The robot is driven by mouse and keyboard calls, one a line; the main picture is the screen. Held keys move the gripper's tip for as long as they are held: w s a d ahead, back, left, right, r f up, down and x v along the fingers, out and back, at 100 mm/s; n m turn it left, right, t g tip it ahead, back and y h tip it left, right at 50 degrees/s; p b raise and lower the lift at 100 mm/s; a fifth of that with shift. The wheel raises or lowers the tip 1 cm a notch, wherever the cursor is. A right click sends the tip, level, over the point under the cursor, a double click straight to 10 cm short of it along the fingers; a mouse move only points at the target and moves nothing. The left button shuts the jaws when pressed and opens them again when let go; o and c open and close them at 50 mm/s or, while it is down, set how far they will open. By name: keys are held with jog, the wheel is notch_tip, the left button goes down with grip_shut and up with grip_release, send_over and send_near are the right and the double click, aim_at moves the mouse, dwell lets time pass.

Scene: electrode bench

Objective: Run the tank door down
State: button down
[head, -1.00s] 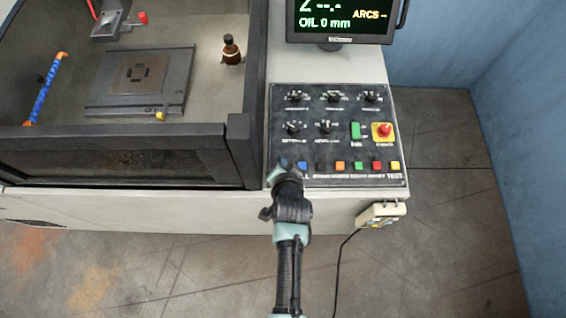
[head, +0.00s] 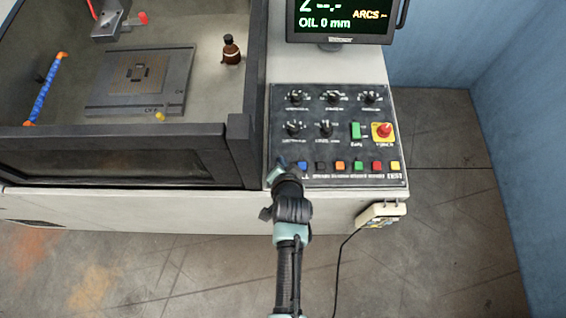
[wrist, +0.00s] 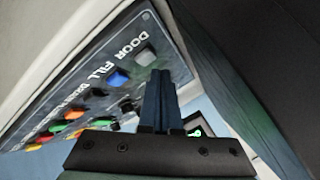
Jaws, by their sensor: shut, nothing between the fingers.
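The tank's dark front door (head: 105,168) stands upright across the front of the tank, its top bar level with the tank rim. The control panel (head: 345,113) is right of it, with a row of coloured buttons along its front edge. In the wrist view, a grey button (wrist: 145,56) sits by the word DOOR, with a blue button (wrist: 118,78) by FILL. My gripper (head: 281,161) is at the panel's front left corner and hides the grey button from the head view. In the wrist view its shut, empty fingers (wrist: 162,72) end close to the grey button; contact is unclear.
The tank holds a dark plate (head: 140,100), a brown bottle (head: 231,50) and a blue hose (head: 44,92). A red emergency stop (head: 384,130) is at the panel's right. A monitor (head: 340,20) stands behind, reading OIL 0 mm. A corded pendant (head: 380,213) hangs at the front.

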jog(key=shift+f, duration=0.15)
jog(key=shift+f+b, duration=0.3)
